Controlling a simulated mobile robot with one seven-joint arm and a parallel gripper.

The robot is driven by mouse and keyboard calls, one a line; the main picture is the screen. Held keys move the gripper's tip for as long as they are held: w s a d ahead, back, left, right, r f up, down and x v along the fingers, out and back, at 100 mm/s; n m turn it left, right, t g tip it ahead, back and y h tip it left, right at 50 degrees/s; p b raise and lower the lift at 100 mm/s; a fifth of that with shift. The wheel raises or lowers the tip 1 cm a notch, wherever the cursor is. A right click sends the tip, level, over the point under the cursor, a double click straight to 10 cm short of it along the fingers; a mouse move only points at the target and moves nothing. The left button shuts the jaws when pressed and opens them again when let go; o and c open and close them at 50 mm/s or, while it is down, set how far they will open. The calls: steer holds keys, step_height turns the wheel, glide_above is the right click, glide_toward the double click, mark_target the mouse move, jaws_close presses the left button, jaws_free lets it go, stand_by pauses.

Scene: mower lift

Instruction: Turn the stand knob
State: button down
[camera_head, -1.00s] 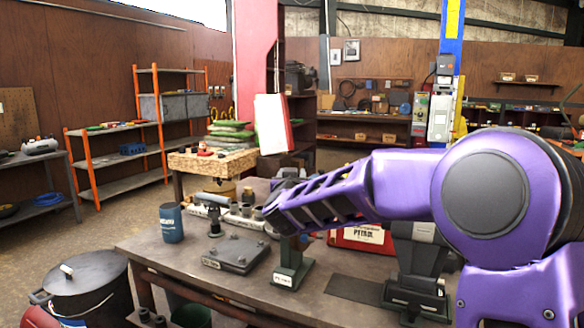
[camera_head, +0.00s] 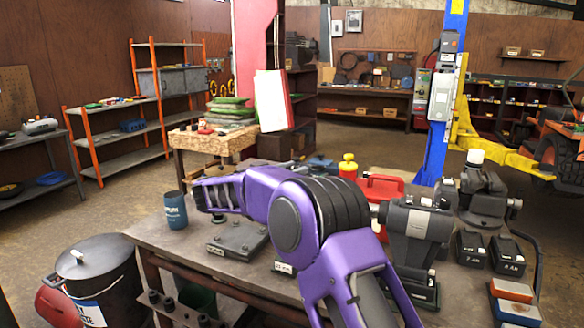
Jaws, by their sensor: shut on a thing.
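My purple arm reaches across the workbench (camera_head: 150,237) and its slotted link points left. My gripper is hidden behind the arm, so what its jaws touch does not show. Of a green stand, only part of the base with a white label (camera_head: 284,268) shows below the arm. The stand's upright and any knob on it are covered by the arm. A grey bolted plate (camera_head: 237,240) lies on the bench left of that base.
A blue cup (camera_head: 175,211) stands at the bench's left. A red fuel can (camera_head: 381,190), a yellow-capped bottle (camera_head: 348,166), a grey machine (camera_head: 415,225) and black boxes (camera_head: 470,247) are to the right. A drum (camera_head: 100,275) stands on the floor at left.

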steer(key=shift+f+m+g+h, duration=0.1)
steer(key=shift+m+g+h, duration=0.95)
steer(key=shift+g, duration=0.35)
steer(key=shift+m+g+h, duration=0.65)
steer(key=shift+m+g, duration=0.2)
steer(key=shift+g, duration=0.25)
steer(key=shift+c, duration=1.6)
jaws_free()
steer(key=shift+d, duration=0.1)
steer(key=shift+n+t, duration=0.3)
steer(key=shift+n+t+y, duration=0.4)
steer(key=shift+t+y, duration=0.2)
steer(key=shift+t, duration=0.1)
